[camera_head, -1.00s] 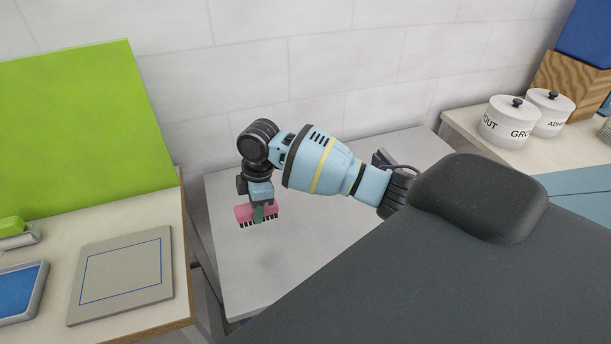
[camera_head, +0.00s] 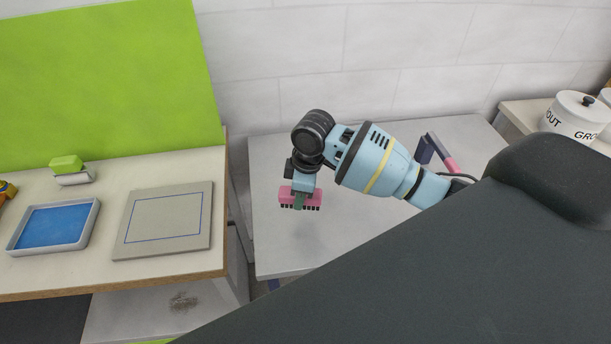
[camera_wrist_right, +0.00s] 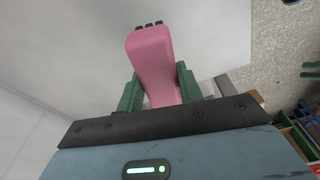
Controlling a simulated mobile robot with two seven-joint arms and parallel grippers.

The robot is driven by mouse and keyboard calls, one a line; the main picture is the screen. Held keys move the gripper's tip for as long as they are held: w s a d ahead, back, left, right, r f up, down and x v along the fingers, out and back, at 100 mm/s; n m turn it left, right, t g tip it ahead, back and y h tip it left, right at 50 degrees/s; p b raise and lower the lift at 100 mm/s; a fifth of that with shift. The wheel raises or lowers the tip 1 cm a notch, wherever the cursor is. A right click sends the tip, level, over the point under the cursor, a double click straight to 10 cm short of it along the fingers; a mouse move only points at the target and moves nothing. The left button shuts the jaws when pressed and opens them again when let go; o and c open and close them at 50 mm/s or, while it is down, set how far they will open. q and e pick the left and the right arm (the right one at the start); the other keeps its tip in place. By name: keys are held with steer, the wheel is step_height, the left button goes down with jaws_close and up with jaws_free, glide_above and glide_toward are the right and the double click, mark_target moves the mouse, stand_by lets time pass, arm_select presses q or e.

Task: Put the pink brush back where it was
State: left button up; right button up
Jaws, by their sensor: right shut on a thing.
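The pink brush (camera_head: 314,198) has a row of dark bristles along its lower edge. My right gripper (camera_head: 299,201) is shut on it, its green fingers around the middle of the brush. The brush points bristles down above the grey table (camera_head: 350,215), apparently clear of the surface. In the right wrist view the pink brush (camera_wrist_right: 152,60) sits between the two green fingers of my right gripper (camera_wrist_right: 160,88), with dark bristles just showing at its far end. My left gripper does not show in the head view.
Left of a narrow gap, a wooden-edged table holds a flat grey board (camera_head: 165,235) with a blue outline, a blue tray (camera_head: 98,215) and a green-topped block (camera_head: 68,163). A green panel (camera_head: 100,80) stands behind. White canisters (camera_head: 575,118) stand far right. A purple-and-pink item (camera_head: 430,148) lies behind my arm.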

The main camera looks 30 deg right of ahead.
steer(key=s+f+m, duration=0.1)
steer(key=s+m, duration=0.2)
steer(key=s, duration=0.1)
steer(key=s+a+f+m, duration=0.1)
steer(key=s+m, duration=0.2)
steer(key=s, duration=0.1)
steer(key=s+a+f+m+h, duration=0.1)
steer(key=s+m, duration=0.2)
steer(key=m, duration=0.1)
steer(key=shift+s+a+f+t, duration=0.1)
steer(key=shift+s+f+t, duration=0.1)
steer(key=shift+s+t, duration=0.2)
steer(key=shift+s+m, duration=0.45)
steer(key=shift+m, duration=0.15)
